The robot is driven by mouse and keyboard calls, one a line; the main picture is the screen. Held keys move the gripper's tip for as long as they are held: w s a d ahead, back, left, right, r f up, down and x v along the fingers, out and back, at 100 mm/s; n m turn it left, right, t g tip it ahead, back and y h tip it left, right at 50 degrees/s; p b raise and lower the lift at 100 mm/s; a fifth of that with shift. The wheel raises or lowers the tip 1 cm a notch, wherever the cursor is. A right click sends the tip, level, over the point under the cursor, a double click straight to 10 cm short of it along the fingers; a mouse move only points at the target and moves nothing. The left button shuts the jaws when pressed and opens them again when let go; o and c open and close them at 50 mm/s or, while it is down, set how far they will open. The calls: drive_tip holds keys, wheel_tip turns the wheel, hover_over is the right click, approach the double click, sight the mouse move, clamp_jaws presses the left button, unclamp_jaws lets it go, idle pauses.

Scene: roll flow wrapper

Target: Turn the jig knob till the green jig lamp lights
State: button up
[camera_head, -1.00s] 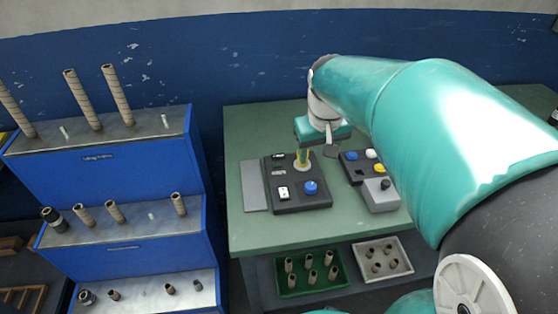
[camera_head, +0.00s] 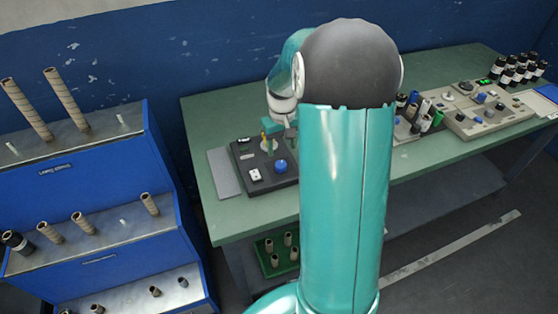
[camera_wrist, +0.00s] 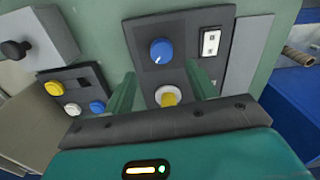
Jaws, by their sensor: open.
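The dark jig panel (camera_head: 277,178) lies on the green bench. It carries a blue knob (camera_head: 280,165) with a white pointer mark; the knob shows closely in the wrist view (camera_wrist: 161,51). A yellow peg (camera_wrist: 170,97) stands in a white ring on the same panel. My gripper (camera_wrist: 163,85) is open, its two green fingers either side of the peg, with the knob beyond the fingertips. I cannot tell whether the fingers touch the peg. In the head view my gripper (camera_head: 273,127) is over the panel's back part. I see no lit green lamp on the panel.
A white switch (camera_wrist: 210,42) sits beside the knob. In the wrist view, a button box (camera_wrist: 77,92) and a grey box with a black knob (camera_wrist: 35,45) are to the left. A blue rack (camera_head: 105,205) stands left of the bench. Bottles (camera_head: 518,70) crowd its far right.

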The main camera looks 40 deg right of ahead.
sight(281, 164)
wheel_tip(281, 164, down, 7)
drive_tip(key=shift+a+f, duration=0.1)
drive_tip(key=shift+a, duration=0.05)
drive_tip(key=shift+c, duration=0.3)
drive_tip(key=c, duration=0.9)
